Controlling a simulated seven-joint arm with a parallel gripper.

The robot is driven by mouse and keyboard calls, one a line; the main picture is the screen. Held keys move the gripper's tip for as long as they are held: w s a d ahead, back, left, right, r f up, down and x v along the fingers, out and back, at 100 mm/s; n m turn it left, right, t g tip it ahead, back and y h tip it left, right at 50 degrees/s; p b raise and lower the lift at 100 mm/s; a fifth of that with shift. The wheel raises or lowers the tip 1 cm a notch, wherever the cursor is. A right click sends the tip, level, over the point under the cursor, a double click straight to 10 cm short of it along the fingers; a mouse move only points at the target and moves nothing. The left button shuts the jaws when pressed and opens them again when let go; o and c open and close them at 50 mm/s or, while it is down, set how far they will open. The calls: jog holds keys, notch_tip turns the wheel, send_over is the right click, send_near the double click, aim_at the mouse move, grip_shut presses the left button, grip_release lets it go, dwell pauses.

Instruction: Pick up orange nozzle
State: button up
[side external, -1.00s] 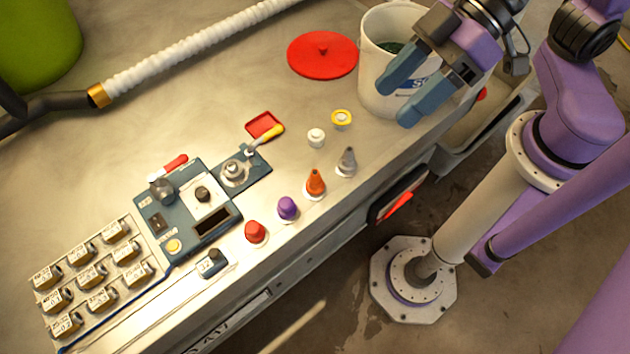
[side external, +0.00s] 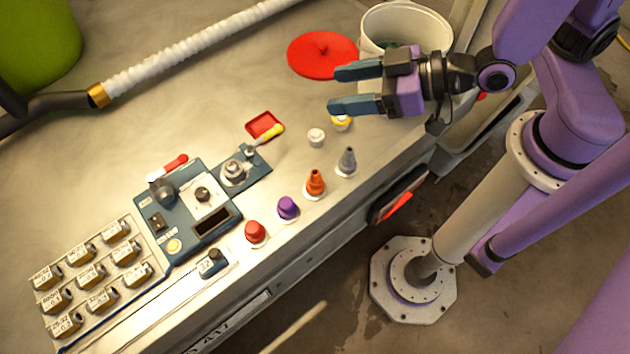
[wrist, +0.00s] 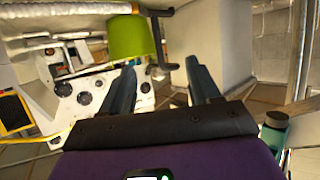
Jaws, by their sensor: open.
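The orange nozzle (side external: 315,183) stands upright on a small white base near the front edge of the metal bench. A grey nozzle (side external: 347,162) stands to its right, and a purple one (side external: 288,208) and a red one (side external: 255,232) stand to its left. My gripper (side external: 338,90) is open and empty, above and behind the orange nozzle, with its fingers pointing left. One finger partly hides a yellow-ringed cap (side external: 341,121). In the wrist view the two fingers (wrist: 160,88) are spread apart, and the orange nozzle does not show there.
A white bucket (side external: 436,25) stands behind my gripper, with a red round lid (side external: 322,52) beside it. A white cap (side external: 316,138) and a red tray with a yellow-handled tool (side external: 270,131) lie nearby. A dark blue control panel (side external: 190,212) and several labelled blocks (side external: 90,277) are at left.

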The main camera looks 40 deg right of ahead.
send_near(308, 183)
jog(key=shift+w+a+r, duration=0.15)
jog(key=shift+w+a, duration=0.6)
jog(key=shift+w, duration=0.1)
jog(key=shift+x, duration=3.75)
jog(key=shift+c, duration=0.3)
jog(key=c, duration=1)
jog(key=shift+r, duration=0.1)
jog(key=shift+c, duration=0.3)
